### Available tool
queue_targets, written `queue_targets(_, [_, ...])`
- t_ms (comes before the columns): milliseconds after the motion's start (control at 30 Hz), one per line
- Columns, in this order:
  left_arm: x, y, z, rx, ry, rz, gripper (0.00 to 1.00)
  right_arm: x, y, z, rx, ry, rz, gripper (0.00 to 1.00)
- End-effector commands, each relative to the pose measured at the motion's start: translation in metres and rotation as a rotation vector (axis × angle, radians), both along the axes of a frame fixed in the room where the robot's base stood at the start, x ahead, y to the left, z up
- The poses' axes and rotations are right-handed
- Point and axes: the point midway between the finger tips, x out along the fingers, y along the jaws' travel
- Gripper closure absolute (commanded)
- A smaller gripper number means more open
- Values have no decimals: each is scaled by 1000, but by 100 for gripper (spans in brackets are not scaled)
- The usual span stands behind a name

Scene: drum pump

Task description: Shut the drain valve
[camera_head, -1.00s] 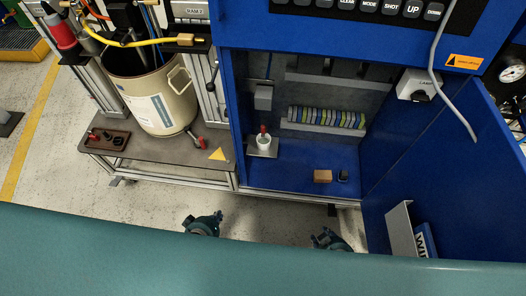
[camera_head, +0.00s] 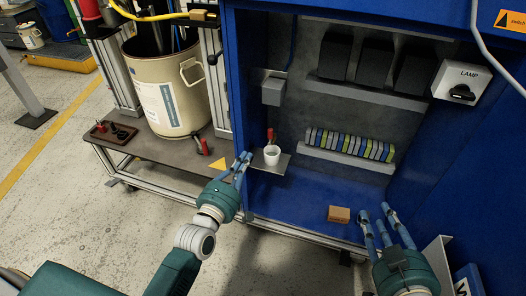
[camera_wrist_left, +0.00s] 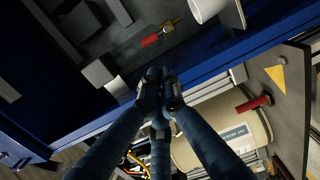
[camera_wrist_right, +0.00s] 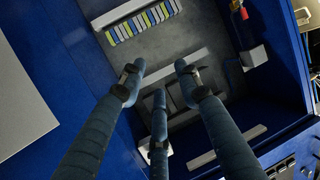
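A small valve with a red handle (camera_head: 270,134) stands above a white cup (camera_head: 272,155) on a small metal shelf inside the blue cabinet. In the left wrist view its red handle (camera_wrist_left: 152,40) and brass body show beside the cup (camera_wrist_left: 208,8). A second red handle (camera_head: 202,145) is at the foot of the beige drum (camera_head: 170,88). Which one is the drain valve I cannot tell. My left gripper (camera_head: 244,160) is just left of the metal shelf, fingers together and empty, apart from both red handles. My right gripper (camera_head: 376,218) is open and empty at the cabinet's front right.
A brown block (camera_head: 339,214) lies on the cabinet floor near my right gripper. A lamp switch box (camera_head: 460,78) is on the right wall. A grey box (camera_head: 273,92) hangs above the valve. The drum stands on a bench (camera_head: 150,150) with a dark tray (camera_head: 112,133).

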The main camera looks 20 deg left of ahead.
Motion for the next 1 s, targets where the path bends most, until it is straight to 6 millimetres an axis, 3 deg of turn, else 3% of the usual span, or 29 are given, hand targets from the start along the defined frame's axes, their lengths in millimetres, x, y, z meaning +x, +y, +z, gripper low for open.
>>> queue_targets(433, [2,0,3,-8,-8,0,100,0,0,5,3,-16,0,67])
queue_targets(567, [11,-1,2,-8,-7,0,100,5,3,16,16,-68,4,67])
queue_targets(1000, [70,-6,2,-8,-8,0,100,15,17,104,115,-454,28,67])
